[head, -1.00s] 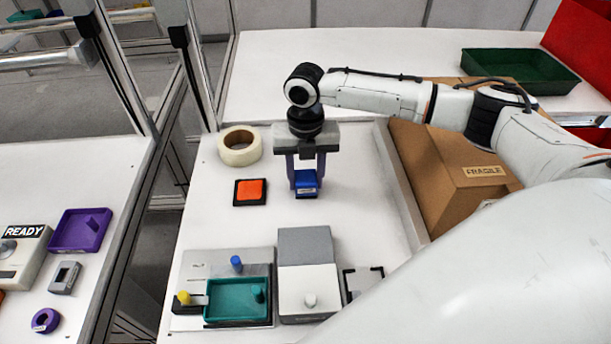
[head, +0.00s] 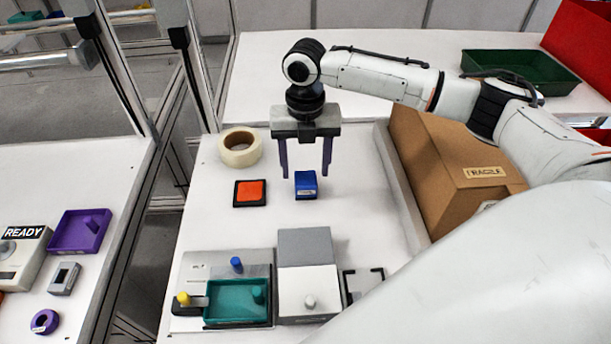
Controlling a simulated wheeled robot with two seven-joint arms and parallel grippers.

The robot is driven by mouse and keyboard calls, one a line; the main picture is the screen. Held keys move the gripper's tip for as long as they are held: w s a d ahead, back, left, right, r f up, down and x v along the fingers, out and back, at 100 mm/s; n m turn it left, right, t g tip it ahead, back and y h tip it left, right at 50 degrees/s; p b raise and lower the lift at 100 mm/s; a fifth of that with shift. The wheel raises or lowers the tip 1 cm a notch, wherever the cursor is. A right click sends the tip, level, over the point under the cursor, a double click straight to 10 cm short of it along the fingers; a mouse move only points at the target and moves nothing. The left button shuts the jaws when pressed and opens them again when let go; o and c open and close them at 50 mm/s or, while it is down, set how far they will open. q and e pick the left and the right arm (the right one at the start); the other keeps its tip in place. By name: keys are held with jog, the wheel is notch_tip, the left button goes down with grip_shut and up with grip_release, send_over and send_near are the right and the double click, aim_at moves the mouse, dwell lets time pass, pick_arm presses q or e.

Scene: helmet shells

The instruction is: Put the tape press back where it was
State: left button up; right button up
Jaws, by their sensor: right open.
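A small blue block (head: 306,184), possibly the tape press, stands on the white table to the right of an orange-topped black pad (head: 250,193). My right gripper (head: 304,174) is open and empty just above and behind the block. Its two purple fingers are spread wider than the block and look clear of it. My left gripper is not in view.
A tape roll (head: 240,148) lies behind the pad. A grey and white block with a knob (head: 307,289) and a plate with a teal tray (head: 237,301) are at the front. A cardboard box (head: 450,165) stands to the right. The table around the blue block is clear.

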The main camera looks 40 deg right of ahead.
aim_at(306, 177)
notch_tip(306, 177, up, 8)
jog(key=shift+f, duration=0.15)
dwell(0.6)
